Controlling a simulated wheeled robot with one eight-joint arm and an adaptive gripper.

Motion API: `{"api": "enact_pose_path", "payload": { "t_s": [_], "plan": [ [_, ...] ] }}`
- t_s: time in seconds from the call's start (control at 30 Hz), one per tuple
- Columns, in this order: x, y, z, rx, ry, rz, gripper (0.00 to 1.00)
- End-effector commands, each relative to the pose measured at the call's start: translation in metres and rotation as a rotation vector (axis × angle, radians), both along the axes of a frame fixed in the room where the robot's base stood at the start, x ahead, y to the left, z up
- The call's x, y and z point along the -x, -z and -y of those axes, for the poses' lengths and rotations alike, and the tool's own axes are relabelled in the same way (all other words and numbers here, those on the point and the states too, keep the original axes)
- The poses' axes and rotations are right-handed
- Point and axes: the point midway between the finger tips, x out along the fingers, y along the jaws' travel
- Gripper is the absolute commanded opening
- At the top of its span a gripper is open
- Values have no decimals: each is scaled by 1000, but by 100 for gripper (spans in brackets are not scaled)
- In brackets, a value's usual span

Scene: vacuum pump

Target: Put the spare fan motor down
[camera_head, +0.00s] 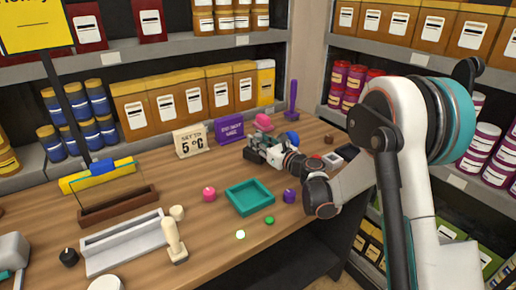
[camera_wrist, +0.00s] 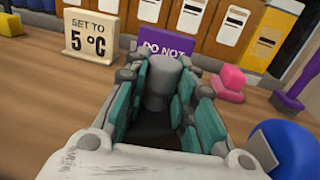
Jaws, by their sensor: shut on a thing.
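The spare fan motor looks to be the grey cylinder (camera_wrist: 157,90) between the teal finger pads in the wrist view. My gripper (camera_wrist: 158,105) is shut on it, with pads on both sides. In the head view my gripper (camera_head: 258,147) is low over the back of the wooden counter (camera_head: 215,218), in front of the purple sign (camera_head: 228,127). The motor is hard to make out there. I cannot tell whether it touches the counter.
The "SET TO 5°C" sign (camera_head: 190,141) stands left of my gripper. A pink object (camera_head: 263,122) and a blue ball (camera_head: 292,139) are close by. A teal tray (camera_head: 249,197), pink knob (camera_head: 209,193) and purple knob (camera_head: 289,196) lie nearer the front.

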Motion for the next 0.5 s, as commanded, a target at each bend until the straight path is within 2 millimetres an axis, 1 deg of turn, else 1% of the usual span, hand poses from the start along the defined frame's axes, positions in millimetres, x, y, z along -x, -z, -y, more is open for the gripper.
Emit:
{"api": "enact_pose_path", "payload": {
  "t_s": [0.03, 0.1, 0.47, 0.5],
  "plan": [
    [0, 10, 0, -1, 0, 0, 0],
    [0, 16, 0, -1, 0, 0, 0],
    [0, 18, 0, -1, 0, 0, 0],
    [0, 19, 0, 0, 0, 0, 26]
  ]
}}
